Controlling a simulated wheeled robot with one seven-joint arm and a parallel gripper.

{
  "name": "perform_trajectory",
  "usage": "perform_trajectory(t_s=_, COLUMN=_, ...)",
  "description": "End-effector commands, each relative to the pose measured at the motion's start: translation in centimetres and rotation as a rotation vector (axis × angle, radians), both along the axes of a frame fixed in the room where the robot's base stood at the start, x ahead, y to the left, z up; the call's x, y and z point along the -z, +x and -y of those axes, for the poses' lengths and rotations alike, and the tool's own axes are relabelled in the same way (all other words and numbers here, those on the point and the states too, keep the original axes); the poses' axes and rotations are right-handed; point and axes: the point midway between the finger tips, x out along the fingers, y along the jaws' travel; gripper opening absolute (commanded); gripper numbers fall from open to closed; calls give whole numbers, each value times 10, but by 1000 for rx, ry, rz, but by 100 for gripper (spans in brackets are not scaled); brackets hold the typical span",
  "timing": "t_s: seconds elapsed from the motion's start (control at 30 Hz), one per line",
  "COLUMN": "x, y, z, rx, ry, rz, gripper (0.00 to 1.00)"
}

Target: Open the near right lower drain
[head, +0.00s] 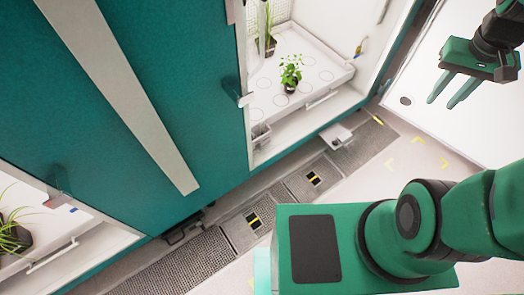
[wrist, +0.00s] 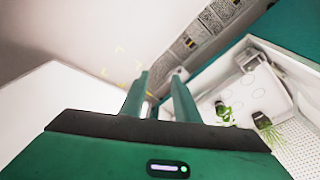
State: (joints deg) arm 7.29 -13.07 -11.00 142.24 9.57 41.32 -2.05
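My gripper (head: 441,104) is at the upper right in the head view, empty, with its two fingers apart. In the wrist view my gripper (wrist: 160,74) also shows two separated green fingers with nothing between them. I cannot tell for sure which part is the near right lower drain. A small yellow piece (head: 377,120) sits by the floor at the foot of the right chamber, beside a pale box (head: 336,137). A small brass-coloured fitting (head: 360,47) is on the right chamber's inner wall. My gripper is apart from all of these.
The open right chamber holds a white tray (head: 322,99) with a potted plant (head: 290,75). Teal cabinet panels (head: 190,75) fill the left. Floor grates (head: 245,228) with yellow-black labels run along the cabinet's foot. A white surface (head: 415,75) lies below my gripper.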

Motion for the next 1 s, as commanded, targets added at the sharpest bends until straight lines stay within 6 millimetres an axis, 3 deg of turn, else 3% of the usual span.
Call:
perform_trajectory(t_s=0.1, x=21, y=52, z=0, rx=-73, ry=-48, rz=37, gripper=28)
perform_trajectory(t_s=0.27, x=53, y=118, z=-7, rx=-170, ry=-105, rz=101, gripper=28)
perform_trajectory(t_s=0.5, x=111, y=209, z=-35, rx=-321, ry=-169, rz=207, gripper=28)
perform_trajectory(t_s=0.8, x=201, y=295, z=-98, rx=-513, ry=-211, rz=353, gripper=28)
perform_trajectory(t_s=1.0, x=268, y=330, z=-152, rx=-636, ry=-217, rz=457, gripper=28)
